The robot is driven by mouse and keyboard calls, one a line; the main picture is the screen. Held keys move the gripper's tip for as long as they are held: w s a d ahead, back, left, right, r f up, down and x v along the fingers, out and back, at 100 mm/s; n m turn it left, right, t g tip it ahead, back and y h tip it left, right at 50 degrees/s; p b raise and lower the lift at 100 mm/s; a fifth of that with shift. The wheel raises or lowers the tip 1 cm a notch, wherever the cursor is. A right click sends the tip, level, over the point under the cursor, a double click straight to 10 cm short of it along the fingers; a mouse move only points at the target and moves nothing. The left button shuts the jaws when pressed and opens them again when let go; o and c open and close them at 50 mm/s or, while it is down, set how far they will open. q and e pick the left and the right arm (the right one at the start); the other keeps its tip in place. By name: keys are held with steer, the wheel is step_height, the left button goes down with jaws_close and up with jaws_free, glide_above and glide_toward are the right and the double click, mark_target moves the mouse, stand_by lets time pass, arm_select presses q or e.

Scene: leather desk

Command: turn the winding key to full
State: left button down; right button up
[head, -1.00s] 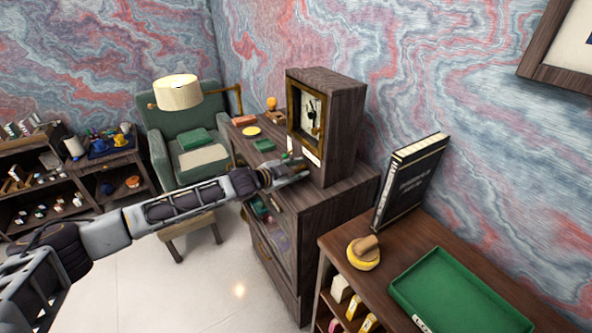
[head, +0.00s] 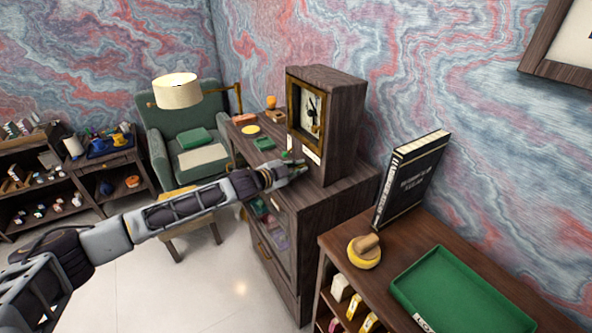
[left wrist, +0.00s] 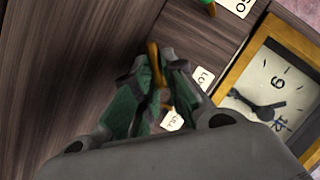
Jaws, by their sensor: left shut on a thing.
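The dark wooden clock case (head: 343,125) stands on a cabinet, its brass-framed dial (head: 310,112) facing left. In the left wrist view the dial (left wrist: 270,85) is at the right. My left gripper (head: 301,167) is at the lower front of the case. In the left wrist view its green-padded fingers are shut on a thin brass-coloured piece, seemingly the winding key (left wrist: 153,58). The fingers hide most of it. White labels (left wrist: 203,79) lie beside the fingers; one reads "LO", and another below is partly covered. My right gripper is out of view.
A green knob with a "GO" label (left wrist: 235,4) is at the wrist view's top. A green armchair (head: 160,150) stands behind my arm.

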arm_select(q)
steer(key=m+b, duration=0.1)
steer(key=f+m+t+b, duration=0.1)
steer(key=b, duration=0.1)
steer(key=shift+s+d+m+t, duration=0.1)
steer(key=shift+s+m+t, duration=0.05)
steer(key=shift+m+t, duration=0.2)
steer(key=shift+m+t+b, duration=0.35)
steer(key=shift+m+b, duration=0.5)
steer(key=shift+b, duration=0.1)
steer(key=c, duration=1.5)
jaws_free()
steer(key=shift+s, duration=0.15)
steer(key=shift+v, duration=5.95)
steer(key=shift+o, duration=0.4)
